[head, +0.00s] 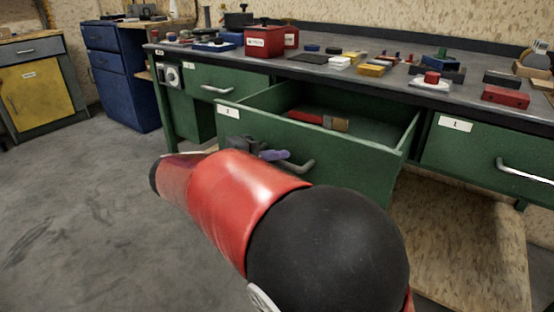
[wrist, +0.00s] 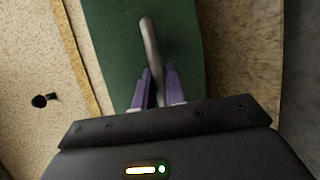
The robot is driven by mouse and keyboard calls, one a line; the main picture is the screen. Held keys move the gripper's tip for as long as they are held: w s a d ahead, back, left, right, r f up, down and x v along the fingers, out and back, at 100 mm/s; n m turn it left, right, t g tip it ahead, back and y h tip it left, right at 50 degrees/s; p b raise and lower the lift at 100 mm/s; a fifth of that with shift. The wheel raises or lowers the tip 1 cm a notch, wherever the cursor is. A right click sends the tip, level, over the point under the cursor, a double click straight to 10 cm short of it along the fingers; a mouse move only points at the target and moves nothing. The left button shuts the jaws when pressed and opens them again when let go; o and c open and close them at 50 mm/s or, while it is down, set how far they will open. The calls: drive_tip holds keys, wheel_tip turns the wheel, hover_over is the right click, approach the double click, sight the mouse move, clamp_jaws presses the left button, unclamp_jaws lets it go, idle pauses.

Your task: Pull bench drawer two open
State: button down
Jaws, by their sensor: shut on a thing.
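Bench drawer two (head: 330,160) is a green drawer with a small white label. It stands well out from the bench, and I can see down into it. A paintbrush (head: 318,120) with a red handle lies inside. The drawer's curved metal handle (head: 302,166) is on its front, and it also shows in the wrist view (wrist: 148,35). My gripper (head: 274,155) is at the left part of the handle. In the wrist view its purple fingers (wrist: 160,80) are shut around the bar. Part of the drawer front is hidden behind my arm.
Closed drawers stand left (head: 230,84) and right (head: 470,150) of the open one. A wooden lower shelf (head: 460,240) lies below. The grey floor (head: 80,220) at left is clear.

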drive_tip(key=c, duration=1.5)
unclamp_jaws()
drive_tip(key=shift+o, duration=0.2)
drive_tip(key=v, duration=0.8)
